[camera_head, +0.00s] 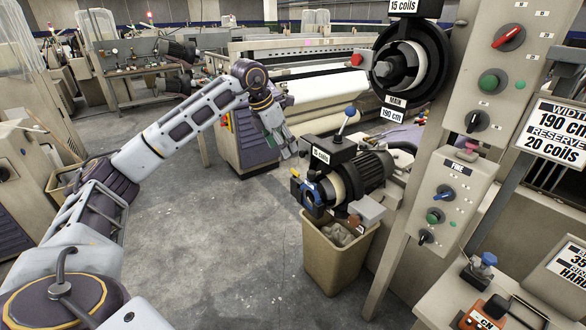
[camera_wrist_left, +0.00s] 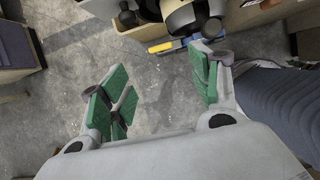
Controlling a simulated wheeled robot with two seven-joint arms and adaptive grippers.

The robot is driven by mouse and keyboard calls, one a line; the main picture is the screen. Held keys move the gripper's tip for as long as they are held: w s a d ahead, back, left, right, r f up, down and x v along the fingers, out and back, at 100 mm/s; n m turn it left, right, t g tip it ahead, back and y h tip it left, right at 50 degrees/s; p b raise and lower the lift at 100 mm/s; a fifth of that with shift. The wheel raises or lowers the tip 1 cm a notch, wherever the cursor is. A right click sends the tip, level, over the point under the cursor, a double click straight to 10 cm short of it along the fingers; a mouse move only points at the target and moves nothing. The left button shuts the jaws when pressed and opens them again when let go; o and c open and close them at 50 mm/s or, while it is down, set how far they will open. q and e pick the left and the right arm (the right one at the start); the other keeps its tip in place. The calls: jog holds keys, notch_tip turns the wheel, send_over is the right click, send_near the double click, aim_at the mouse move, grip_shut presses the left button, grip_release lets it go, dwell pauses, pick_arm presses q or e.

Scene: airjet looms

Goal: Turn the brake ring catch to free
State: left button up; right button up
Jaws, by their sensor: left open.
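The lower feeder (camera_head: 372,170) is a dark ribbed motor with a pale drum and a label ending in "coils". At its left front end sits a blue piece (camera_head: 317,192) with a small yellow tip; I cannot tell for sure that this is the brake ring catch, or its setting. In the left wrist view, a yellow and blue piece (camera_wrist_left: 166,46) shows at the top, beyond the fingers. My left gripper (camera_head: 284,148) is open and empty, just above and left of the feeder's front. Its green-padded fingers (camera_wrist_left: 160,88) stand wide apart over floor. My right gripper is out of view.
A beige bin (camera_head: 337,262) stands under the feeder. An upper black feeder (camera_head: 412,55), a post and control panels (camera_head: 452,200) with knobs stand close on the right. A ball-topped lever (camera_head: 346,120) rises above the lower feeder. Grey floor (camera_head: 215,235) is clear at left.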

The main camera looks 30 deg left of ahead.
pick_arm(q)
send_over(295, 171)
jog(key=s+a, duration=0.1)
jog(key=s, duration=0.1)
notch_tip(295, 171, down, 5)
jog(key=x, duration=0.4)
jog(key=shift+s+a+f+p, duration=0.15)
jog(key=shift+p, duration=0.2)
jog(key=shift+w+f, duration=0.2)
jog(key=shift+f, duration=0.45)
jog(key=shift+c, duration=1.5)
jog(key=c, duration=0.7)
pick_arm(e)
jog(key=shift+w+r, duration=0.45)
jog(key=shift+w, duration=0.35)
